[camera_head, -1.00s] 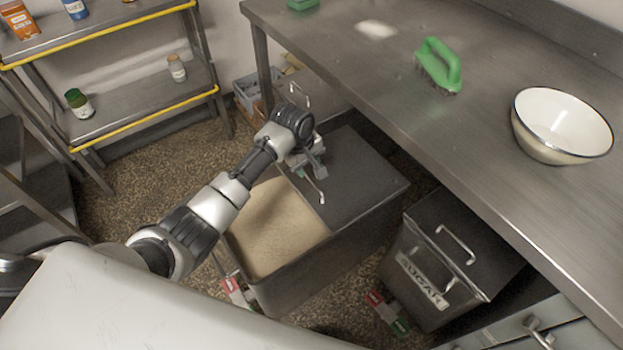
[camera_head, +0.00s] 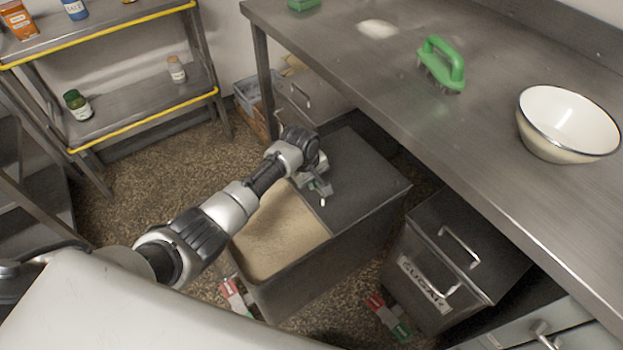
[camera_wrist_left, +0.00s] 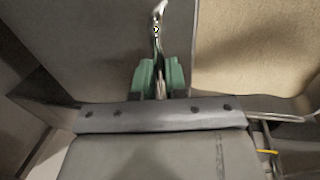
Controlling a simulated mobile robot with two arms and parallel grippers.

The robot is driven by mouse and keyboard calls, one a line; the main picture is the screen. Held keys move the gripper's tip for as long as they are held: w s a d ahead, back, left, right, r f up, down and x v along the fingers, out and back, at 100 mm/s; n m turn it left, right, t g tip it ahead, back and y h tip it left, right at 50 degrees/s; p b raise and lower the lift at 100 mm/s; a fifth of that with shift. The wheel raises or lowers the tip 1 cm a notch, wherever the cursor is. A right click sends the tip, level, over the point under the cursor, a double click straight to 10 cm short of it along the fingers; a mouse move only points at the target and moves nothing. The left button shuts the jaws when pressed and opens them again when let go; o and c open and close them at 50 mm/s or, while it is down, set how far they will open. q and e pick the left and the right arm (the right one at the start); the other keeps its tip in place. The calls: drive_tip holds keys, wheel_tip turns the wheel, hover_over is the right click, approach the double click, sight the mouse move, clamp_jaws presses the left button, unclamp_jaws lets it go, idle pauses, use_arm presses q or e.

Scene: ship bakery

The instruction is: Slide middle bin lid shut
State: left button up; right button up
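The middle bin (camera_head: 345,262) stands on the floor, partly under the steel table, with pale tan powder (camera_head: 275,235) showing in its uncovered left part. Its dark grey lid (camera_head: 365,180) covers the right part; in the left wrist view the lid (camera_wrist_left: 80,40) is left of the powder. My left gripper (camera_head: 322,188) is at the lid's handle near its left edge and hides most of it in the head view. In the left wrist view, the green fingers (camera_wrist_left: 159,82) are close together with the metal handle (camera_wrist_left: 157,30) between them. My right gripper is not in view.
The steel table (camera_head: 480,140) overhangs the bins and holds a white bowl (camera_head: 566,125) and a green brush (camera_head: 441,65). A sugar bin (camera_head: 440,262) stands to the right, another bin (camera_head: 310,100) behind. A shelf rack (camera_head: 130,110) stands left, with open floor between.

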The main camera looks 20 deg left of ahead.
use_arm(q)
clamp_jaws()
drive_tip(key=shift+s+a, duration=0.1)
drive_tip(key=s+a+p, duration=1.5)
drive_tip(key=s+p, duration=0.3)
drive_tip(key=s, duration=0.1)
